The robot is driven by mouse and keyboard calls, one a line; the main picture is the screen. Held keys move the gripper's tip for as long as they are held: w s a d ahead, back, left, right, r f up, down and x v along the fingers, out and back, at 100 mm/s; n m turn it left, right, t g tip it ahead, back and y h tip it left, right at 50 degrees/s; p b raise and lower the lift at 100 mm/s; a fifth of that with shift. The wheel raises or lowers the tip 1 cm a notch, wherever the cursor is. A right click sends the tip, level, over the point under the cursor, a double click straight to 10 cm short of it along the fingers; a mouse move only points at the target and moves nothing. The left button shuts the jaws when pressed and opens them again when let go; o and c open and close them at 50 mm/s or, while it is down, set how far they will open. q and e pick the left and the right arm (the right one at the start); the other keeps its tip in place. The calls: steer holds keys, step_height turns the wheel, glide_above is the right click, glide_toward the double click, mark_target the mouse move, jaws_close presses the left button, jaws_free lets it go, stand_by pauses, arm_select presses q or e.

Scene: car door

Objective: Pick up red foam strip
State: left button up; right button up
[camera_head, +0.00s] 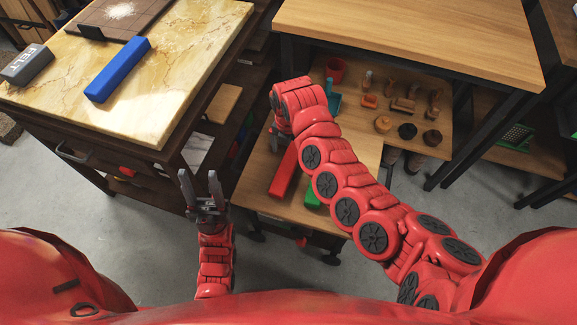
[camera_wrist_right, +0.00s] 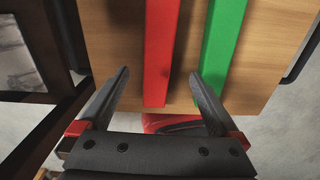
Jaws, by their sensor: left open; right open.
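The red foam strip (camera_head: 283,172) lies on a low wooden shelf, partly hidden by my right arm in the head view. In the right wrist view the red strip (camera_wrist_right: 160,50) runs lengthwise between the two open fingers of my right gripper (camera_wrist_right: 162,85), nearer the middle. My right gripper (camera_head: 281,138) is open and empty above the strip; its fingers are partly hidden in the head view. My left gripper (camera_head: 201,188) is open and empty, pointing up beside the shelf over the floor.
A green strip (camera_wrist_right: 222,50) lies parallel to the red one, close to the right finger. A blue strip (camera_head: 118,69) and a grey felt block (camera_head: 27,65) lie on the marble-topped table (camera_head: 190,60) at left. A wooden table (camera_head: 420,35) stands above small tools at right.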

mark_target(289, 163)
step_height(289, 163, down, 4)
steer(key=shift+r+b, duration=0.1)
steer(key=shift+b, duration=0.3)
steer(key=f, duration=0.1)
steer(key=f+b, duration=0.1)
steer(key=f, duration=0.1)
steer(key=f+b, duration=0.1)
steer(key=shift+w+f, duration=0.25)
steer(key=shift+w, duration=0.1)
steer(key=shift+f, duration=0.5)
steer(key=shift+r, duration=0.1)
steer(key=c, duration=1.4)
